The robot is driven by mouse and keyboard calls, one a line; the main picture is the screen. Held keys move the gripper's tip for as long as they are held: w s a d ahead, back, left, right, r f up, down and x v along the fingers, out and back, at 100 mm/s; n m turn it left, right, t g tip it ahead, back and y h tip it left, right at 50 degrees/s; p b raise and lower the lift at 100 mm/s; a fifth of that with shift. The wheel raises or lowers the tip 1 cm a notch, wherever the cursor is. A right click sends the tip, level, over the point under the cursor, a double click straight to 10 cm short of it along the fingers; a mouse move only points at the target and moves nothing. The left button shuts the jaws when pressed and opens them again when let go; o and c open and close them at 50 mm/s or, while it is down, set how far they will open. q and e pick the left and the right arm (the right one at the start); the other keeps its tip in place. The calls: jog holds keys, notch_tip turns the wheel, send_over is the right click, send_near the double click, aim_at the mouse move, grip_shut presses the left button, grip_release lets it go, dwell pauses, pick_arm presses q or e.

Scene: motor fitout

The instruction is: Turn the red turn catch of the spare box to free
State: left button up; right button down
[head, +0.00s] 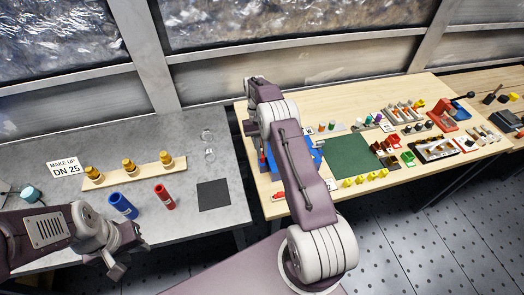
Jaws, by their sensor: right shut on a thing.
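A blue box (312,157) stands on the wooden table, largely hidden behind my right arm. I take it for the spare box, but cannot be sure. Its red turn catch cannot be made out. My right arm reaches over the table from the bottom of the head view, and its wrist bends down at the box's left side. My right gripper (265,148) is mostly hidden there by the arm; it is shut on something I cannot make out. My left gripper (127,258) is open and empty, in front of the grey table's front edge.
The grey table (75,225) holds a wooden rail with brass fittings (128,166), a blue cylinder (122,206), a red cylinder (165,196) and a dark mat (213,195).

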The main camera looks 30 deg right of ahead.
dwell(0.5)
jog(key=c, duration=1.5)
grip_release()
